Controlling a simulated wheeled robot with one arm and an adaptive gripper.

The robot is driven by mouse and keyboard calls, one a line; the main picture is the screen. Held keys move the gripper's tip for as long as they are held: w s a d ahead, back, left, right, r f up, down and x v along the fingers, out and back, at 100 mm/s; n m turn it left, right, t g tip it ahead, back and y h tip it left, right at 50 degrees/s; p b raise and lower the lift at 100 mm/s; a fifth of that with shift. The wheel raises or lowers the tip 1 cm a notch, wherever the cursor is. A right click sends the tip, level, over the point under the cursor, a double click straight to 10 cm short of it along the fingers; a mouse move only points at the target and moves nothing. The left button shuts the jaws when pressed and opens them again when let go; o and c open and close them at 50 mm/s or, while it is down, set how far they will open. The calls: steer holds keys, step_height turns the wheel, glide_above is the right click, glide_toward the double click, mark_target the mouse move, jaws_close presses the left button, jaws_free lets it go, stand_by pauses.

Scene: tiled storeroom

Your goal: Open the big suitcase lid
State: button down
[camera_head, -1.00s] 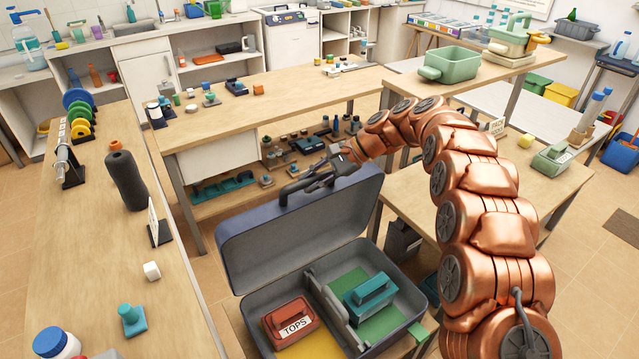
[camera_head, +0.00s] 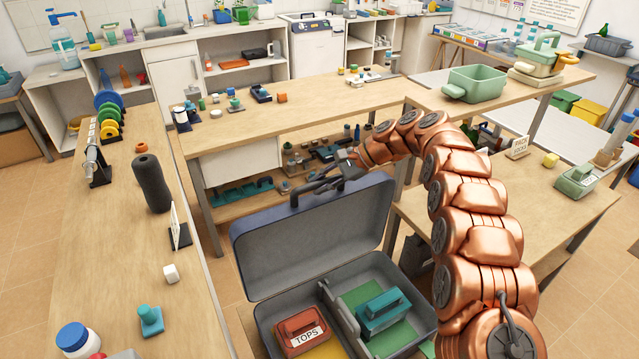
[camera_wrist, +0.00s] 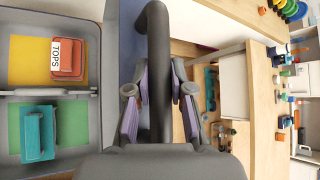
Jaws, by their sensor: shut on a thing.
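The big suitcase is blue-grey, and its lid (camera_head: 315,240) stands raised, leaning back from the open base (camera_head: 262,318). A dark handle (camera_head: 312,188) is on the lid's top edge. My gripper (camera_head: 322,183) is at that edge, shut on the handle. In the wrist view the handle (camera_wrist: 158,70) runs between the two purple-padded fingers (camera_wrist: 158,105). Inside the base lie a red block marked TOPS (camera_head: 303,335) on a yellow floor and a teal block (camera_head: 383,312) on a green floor, with a grey divider between them.
A long wooden table (camera_head: 110,230) at left holds a dark cylinder (camera_head: 153,183), a white cube and a teal piece. A wooden bench (camera_head: 290,110) stands behind the lid. A table with a "PACK SOCKS" sign (camera_head: 518,146) is at right, beside my arm.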

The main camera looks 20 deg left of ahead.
steer(key=c, duration=1)
jaws_free()
steer(key=shift+d+r, duration=0.1)
steer(key=v, duration=1.2)
steer(key=shift+w, duration=0.1)
